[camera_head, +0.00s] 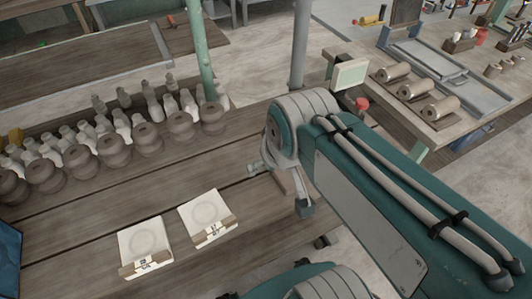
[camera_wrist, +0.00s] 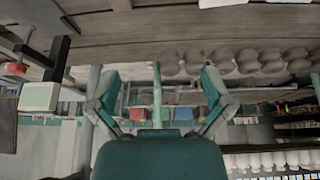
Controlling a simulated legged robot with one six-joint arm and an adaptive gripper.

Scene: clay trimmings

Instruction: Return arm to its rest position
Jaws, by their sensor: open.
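My gripper (camera_wrist: 160,80) shows in the wrist view with its two teal and grey fingers spread wide apart. Nothing is between the fingers, and they touch nothing that I can make out. In the head view my teal and grey arm fills the right side, folded above the right end of a wooden table (camera_head: 95,230). My gripper's fingers cannot be made out in that view.
Two white square pads (camera_head: 145,243) (camera_head: 206,212) with labels lie on the table. Rows of dark pots (camera_head: 113,151) and pale bottle shapes (camera_head: 122,124) stand behind them. A green post (camera_head: 199,45) rises behind the table. A right-hand bench holds metallic cylinders (camera_head: 414,90).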

